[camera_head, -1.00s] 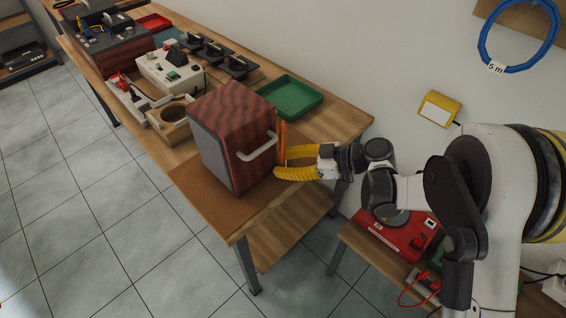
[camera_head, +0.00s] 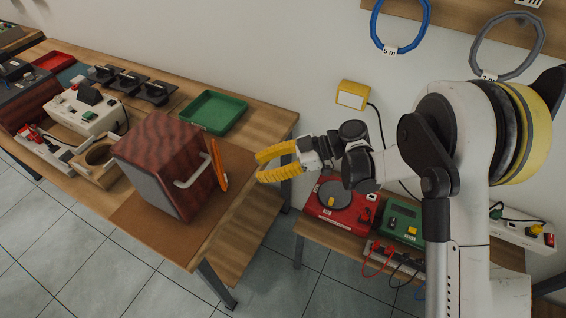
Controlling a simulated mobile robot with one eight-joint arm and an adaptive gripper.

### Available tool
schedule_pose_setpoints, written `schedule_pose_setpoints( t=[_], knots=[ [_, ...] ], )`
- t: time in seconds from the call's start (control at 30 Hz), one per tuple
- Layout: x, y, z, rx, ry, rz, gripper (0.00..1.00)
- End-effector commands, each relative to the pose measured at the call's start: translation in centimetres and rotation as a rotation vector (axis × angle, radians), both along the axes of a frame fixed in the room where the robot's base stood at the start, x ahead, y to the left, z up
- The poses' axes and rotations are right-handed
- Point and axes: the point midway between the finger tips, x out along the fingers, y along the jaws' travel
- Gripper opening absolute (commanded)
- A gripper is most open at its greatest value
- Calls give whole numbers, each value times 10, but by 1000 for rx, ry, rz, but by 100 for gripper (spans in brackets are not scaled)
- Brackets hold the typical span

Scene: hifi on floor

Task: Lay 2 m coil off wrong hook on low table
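A grey coil (camera_head: 474,47) hangs on the wall board at the upper right. Its tag ends in "m", but the number is partly hidden and I cannot read it surely. A blue coil (camera_head: 376,30) tagged "5 m" hangs to its left. The low table (camera_head: 345,237) is at the lower right, partly hidden by my arm. My gripper (camera_head: 259,168) has yellow fingers pointing left, spread apart with nothing visible between them. It is right of the wooden speaker box and well away from the coils.
The low table carries a red device (camera_head: 338,205), a green device (camera_head: 402,222) and red and black leads. A yellow box (camera_head: 352,94) is on the wall.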

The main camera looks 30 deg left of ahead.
Motion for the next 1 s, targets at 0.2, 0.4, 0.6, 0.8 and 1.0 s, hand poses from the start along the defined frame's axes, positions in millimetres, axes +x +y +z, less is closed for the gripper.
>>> schedule_pose_setpoints(
  t=[0.2,0.4,0.6,0.8,1.0],
  knots=[
    [1,-1,1,-2,0,-3,33],
    [23,-27,30,-125,34,-141,33],
    [55,-110,86,-391,124,-516,33],
    [58,-218,126,-587,215,-948,33],
    [30,-331,148,-681,293,-1397,33]
  ],
)
